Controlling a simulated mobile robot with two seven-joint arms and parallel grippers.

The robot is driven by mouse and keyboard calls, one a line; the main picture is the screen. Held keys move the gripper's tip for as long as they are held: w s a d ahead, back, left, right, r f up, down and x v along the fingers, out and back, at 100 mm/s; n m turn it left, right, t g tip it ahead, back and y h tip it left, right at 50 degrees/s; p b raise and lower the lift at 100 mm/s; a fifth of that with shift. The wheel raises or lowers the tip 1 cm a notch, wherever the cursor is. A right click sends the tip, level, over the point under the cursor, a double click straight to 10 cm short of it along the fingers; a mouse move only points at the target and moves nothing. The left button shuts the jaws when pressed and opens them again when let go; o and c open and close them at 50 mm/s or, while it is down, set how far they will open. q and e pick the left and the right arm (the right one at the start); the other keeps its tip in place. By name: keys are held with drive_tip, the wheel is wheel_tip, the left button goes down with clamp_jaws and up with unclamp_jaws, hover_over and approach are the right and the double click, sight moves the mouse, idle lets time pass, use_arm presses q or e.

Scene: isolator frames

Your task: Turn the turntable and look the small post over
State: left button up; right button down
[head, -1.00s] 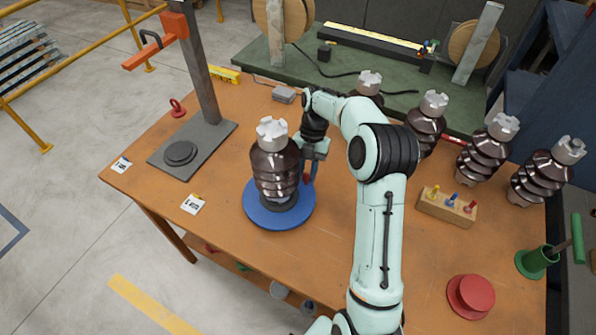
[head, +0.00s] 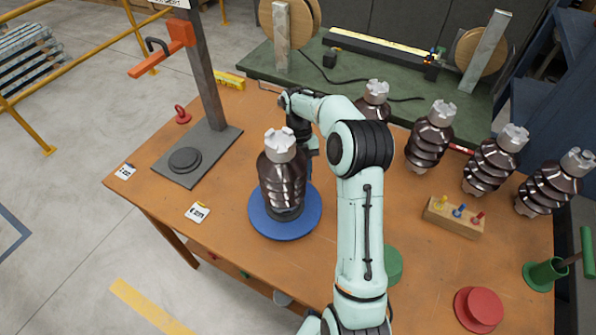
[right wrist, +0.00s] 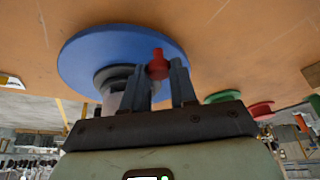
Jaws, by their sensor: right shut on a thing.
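The small post (head: 282,178), a dark brown ribbed insulator with a pale notched metal cap, stands upright on the blue turntable (head: 258,224). The turntable also shows in the right wrist view (right wrist: 85,60), with a red knob (right wrist: 157,60) near its rim. My right gripper (right wrist: 161,72) is shut on this knob, its two fingers on either side, close beside the post's base. In the head view my right arm reaches past the post's right side, and its gripper is partly hidden behind the post. My left gripper is not in view.
Several similar insulators (head: 430,140) stand at the back right. A wooden block with coloured pegs (head: 455,217), a red disc (head: 480,310) and a green disc (head: 390,265) are at right. A grey stand (head: 205,150) is at left. The table's front left is mostly clear.

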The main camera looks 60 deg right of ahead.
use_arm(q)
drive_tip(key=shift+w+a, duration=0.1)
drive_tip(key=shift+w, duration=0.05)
use_arm(e)
drive_tip(key=shift+w+n, duration=0.45)
drive_tip(key=shift+n, duration=0.05)
drive_tip(key=shift+w, duration=0.1)
drive_tip(key=c, duration=0.9)
unclamp_jaws()
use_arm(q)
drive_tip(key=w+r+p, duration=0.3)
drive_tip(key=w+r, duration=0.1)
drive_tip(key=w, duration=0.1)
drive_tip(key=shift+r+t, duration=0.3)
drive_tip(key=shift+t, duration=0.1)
use_arm(e)
drive_tip(key=v, duration=1.3)
drive_tip(key=shift+w+a+r, duration=0.2)
drive_tip(key=shift+w, duration=0.1)
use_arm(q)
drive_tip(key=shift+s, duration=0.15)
use_arm(e)
drive_tip(key=shift+s, duration=0.15)
